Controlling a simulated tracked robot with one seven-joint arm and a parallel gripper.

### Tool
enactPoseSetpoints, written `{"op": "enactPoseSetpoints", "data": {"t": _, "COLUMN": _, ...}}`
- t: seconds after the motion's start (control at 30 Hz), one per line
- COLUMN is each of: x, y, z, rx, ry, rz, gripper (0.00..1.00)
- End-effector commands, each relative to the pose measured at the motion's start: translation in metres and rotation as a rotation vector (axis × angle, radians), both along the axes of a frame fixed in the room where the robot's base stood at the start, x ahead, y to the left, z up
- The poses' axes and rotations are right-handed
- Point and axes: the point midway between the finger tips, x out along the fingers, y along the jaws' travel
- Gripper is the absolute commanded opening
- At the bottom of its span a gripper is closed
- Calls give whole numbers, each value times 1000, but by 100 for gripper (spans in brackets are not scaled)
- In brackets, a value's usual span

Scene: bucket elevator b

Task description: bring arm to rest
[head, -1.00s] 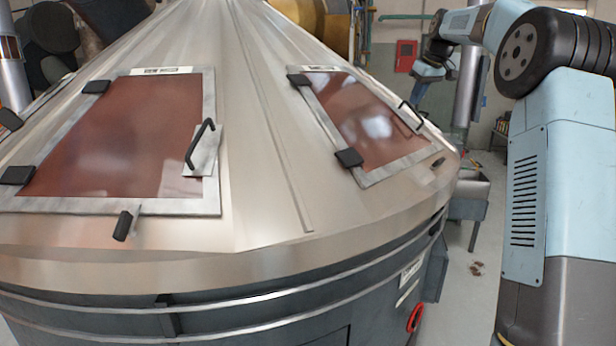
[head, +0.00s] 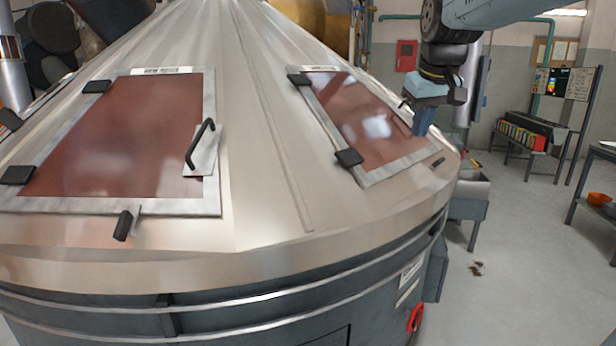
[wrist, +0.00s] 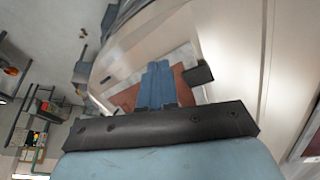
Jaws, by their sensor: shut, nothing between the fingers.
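My gripper (head: 424,121) is at the upper right of the head view, pointing down, in front of or over the right edge of the right hatch. It is shut and empty. In the wrist view its blue fingers (wrist: 157,86) lie together, with the reddish hatch panel behind them. The right hatch (head: 370,120) is a reddish panel in a grey frame, lying closed on the cone-shaped metal top (head: 265,190). Its handle is mostly hidden by my gripper. I cannot tell whether my gripper touches anything.
The left hatch (head: 118,135) is closed, with a black handle (head: 199,144). A grey trough (head: 468,195) stands right of the machine. A rack with colourful items (head: 522,136) and a table (head: 604,152) stand farther right. The floor (head: 520,250) between is mostly clear.

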Motion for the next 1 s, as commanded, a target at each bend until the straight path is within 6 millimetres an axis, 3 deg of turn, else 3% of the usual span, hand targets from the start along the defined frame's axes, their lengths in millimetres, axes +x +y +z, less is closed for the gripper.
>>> {"op": "enactPoseSetpoints", "data": {"t": 0.1, "x": -44, "y": 1, "z": -18, "rx": 11, "ry": -11, "rz": -36, "gripper": 0}}
{"op": "enactPoseSetpoints", "data": {"t": 0.5, "x": -166, "y": -3, "z": -103, "rx": 82, "ry": -39, "rz": -150, "gripper": 0}}
{"op": "enactPoseSetpoints", "data": {"t": 0.7, "x": -196, "y": -5, "z": -133, "rx": 110, "ry": -44, "rz": -178, "gripper": 0}}
{"op": "enactPoseSetpoints", "data": {"t": 1.0, "x": -203, "y": -6, "z": -140, "rx": 117, "ry": -45, "rz": -185, "gripper": 0}}
